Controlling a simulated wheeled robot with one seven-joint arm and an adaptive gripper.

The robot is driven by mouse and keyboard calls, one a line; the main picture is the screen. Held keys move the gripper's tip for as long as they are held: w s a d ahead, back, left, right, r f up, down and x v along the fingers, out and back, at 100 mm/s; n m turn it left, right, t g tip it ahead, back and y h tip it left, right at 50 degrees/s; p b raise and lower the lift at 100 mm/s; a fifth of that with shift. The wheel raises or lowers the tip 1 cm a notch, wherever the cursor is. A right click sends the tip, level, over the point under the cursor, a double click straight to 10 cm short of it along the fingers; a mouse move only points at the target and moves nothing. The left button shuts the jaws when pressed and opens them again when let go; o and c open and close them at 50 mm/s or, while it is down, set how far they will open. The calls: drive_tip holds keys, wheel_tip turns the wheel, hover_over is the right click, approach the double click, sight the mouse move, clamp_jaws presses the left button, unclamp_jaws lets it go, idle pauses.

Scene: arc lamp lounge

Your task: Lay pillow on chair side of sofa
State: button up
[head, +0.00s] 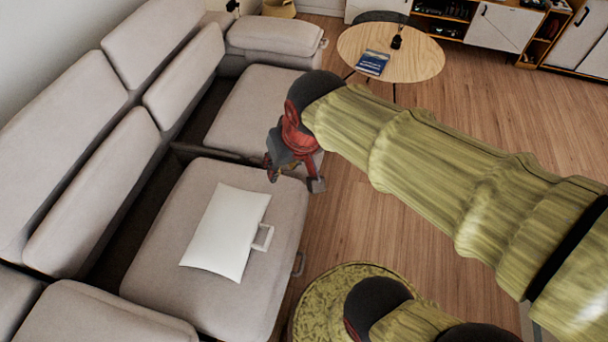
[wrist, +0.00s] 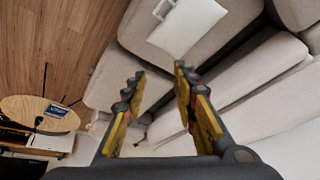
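A white pillow (head: 227,231) lies flat on a seat section of the beige sofa (head: 164,266), with a light handle or loop (head: 263,237) at its right edge. The pillow also shows at the top of the wrist view (wrist: 188,28). My gripper (head: 287,176) is in the air above the sofa, beyond the pillow and apart from it. In the wrist view my gripper's fingers (wrist: 160,82) are spread wide with nothing between them. I cannot tell from these views which sofa part is the chair side.
A round wooden table (head: 425,58) with a blue book (head: 372,62) and a small dark object (head: 396,42) stands beyond the sofa. Cabinets (head: 502,27) line the back. Sofa backrests (head: 85,190) rise on the left.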

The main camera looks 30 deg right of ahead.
drive_tip(key=s+d+r+n+t, duration=0.1)
drive_tip(key=s+r, duration=0.2)
drive_tip(key=s, duration=0.3)
drive_tip(key=shift+s+d, duration=0.15)
drive_tip(key=shift+s, duration=0.1)
